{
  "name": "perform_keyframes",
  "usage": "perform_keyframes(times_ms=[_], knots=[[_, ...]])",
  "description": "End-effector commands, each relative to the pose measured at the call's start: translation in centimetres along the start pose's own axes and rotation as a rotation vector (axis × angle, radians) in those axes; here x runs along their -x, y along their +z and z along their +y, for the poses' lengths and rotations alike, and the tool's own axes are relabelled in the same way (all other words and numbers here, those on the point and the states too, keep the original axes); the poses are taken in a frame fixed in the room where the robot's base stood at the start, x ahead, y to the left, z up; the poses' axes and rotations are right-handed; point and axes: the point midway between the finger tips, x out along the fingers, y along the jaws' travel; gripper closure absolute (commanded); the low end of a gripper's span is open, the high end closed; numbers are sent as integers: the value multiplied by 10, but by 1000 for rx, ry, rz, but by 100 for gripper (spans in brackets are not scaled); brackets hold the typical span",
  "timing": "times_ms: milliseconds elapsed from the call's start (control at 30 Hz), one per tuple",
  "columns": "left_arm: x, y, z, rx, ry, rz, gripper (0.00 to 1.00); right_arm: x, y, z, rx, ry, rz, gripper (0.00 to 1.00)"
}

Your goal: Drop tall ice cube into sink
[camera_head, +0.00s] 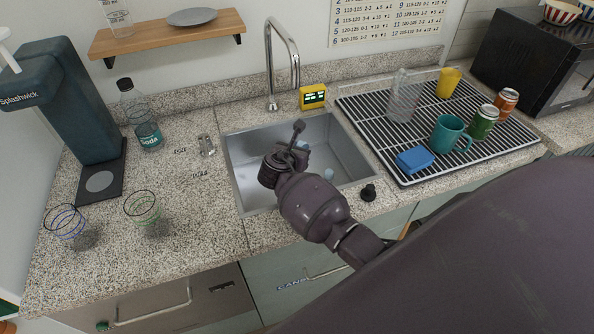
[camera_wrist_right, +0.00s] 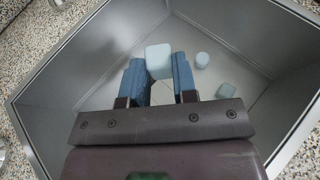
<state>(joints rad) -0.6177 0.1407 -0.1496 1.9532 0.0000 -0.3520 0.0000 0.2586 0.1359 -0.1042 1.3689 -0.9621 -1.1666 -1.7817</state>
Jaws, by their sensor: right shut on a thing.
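My right gripper (camera_head: 278,168) is over the steel sink (camera_head: 350,160), pointing down into it. In the right wrist view, a pale blue ice cube (camera_wrist_right: 158,60) sits between the blue fingertips of the right gripper (camera_wrist_right: 160,78), which is shut on it. My left gripper is not in view.
The faucet (camera_head: 283,62) stands behind the sink, with a yellow timer (camera_head: 313,96) beside it. A black stopper (camera_head: 368,192) is at the front right rim. A drying rack (camera_head: 380,125) with cups, cans and a blue sponge (camera_head: 414,159) is right. Glasses (camera_head: 142,207) stand left.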

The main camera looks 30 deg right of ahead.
Motion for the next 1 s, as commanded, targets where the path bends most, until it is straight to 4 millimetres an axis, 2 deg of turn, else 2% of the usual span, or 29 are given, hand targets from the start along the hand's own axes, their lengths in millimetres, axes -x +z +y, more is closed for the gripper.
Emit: perform_keyframes(times_ms=[233, 633, 667, 800, 867, 1000], knots=[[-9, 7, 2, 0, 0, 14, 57, -7, -16, 0, 0, 1, -1, 96], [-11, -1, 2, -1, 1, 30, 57, -8, -19, 0, 1, 1, -1, 96], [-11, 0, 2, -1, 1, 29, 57, -8, -19, 0, 1, 1, -1, 72], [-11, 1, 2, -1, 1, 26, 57, -8, -19, 0, 1, 1, -1, 51], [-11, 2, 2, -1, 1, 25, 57, -8, -19, 0, 1, 1, 0, 44], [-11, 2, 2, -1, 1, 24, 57, -8, -19, 0, 1, 1, -1, 44]])
